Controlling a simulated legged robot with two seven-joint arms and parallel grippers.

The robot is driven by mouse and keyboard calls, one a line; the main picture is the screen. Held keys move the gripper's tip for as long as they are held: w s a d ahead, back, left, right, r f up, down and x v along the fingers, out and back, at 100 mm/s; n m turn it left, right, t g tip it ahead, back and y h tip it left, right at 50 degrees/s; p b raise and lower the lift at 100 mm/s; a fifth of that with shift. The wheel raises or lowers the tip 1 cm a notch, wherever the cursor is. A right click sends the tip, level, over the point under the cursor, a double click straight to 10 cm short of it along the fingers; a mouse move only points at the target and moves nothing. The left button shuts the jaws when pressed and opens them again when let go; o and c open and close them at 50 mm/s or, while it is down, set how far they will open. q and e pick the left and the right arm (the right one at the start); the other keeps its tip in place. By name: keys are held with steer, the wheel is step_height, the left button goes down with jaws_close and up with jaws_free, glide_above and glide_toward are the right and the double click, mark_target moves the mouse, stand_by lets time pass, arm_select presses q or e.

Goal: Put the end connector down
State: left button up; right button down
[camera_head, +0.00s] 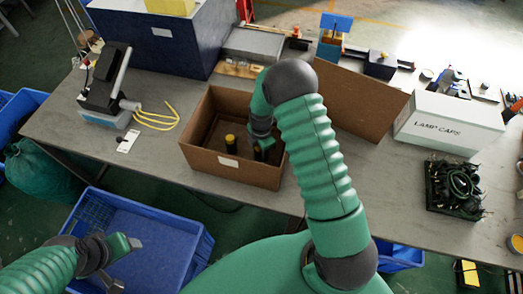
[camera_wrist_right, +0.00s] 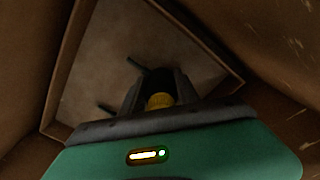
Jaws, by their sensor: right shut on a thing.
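The end connector (camera_wrist_right: 160,101), dark with a yellow ring, is between the fingers of my right gripper (camera_wrist_right: 158,92) in the right wrist view. My right gripper (camera_head: 262,147) is shut on it and reaches down inside the open cardboard box (camera_head: 230,173). In the head view the gripper and box wall hide much of the held part. I cannot tell whether it touches the box floor. Another dark connector with a yellow top (camera_head: 231,143) stands in the box, left of the gripper. My left gripper (camera_head: 124,265) is at the lower left, empty, fingers apart.
A white box marked LAMP CAPS (camera_head: 448,124) and a black tray of dark parts (camera_head: 455,188) stand to the right. A device with yellow cables (camera_head: 105,85) stands on the left. A blue crate (camera_head: 190,232) is below the table. Brown box walls surround my right gripper closely.

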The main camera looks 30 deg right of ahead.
steer(key=shift+a, duration=0.2)
steer(key=c, duration=1.4)
jaws_free()
steer(key=shift+a+f, duration=0.1)
steer(key=o, duration=0.3)
steer(key=shift+o, duration=1)
steer(key=shift+d, duration=0.2)
steer(key=shift+d+f, duration=0.1)
steer(key=shift+d, duration=0.3)
steer(key=shift+r, duration=0.25)
steer(key=r, duration=1.1)
steer(key=shift+a+r+b, duration=0.2)
steer(key=shift+r+b, duration=0.15)
steer(key=shift+d+r, duration=0.1)
arm_select(q)
steer(key=shift+f, duration=0.4)
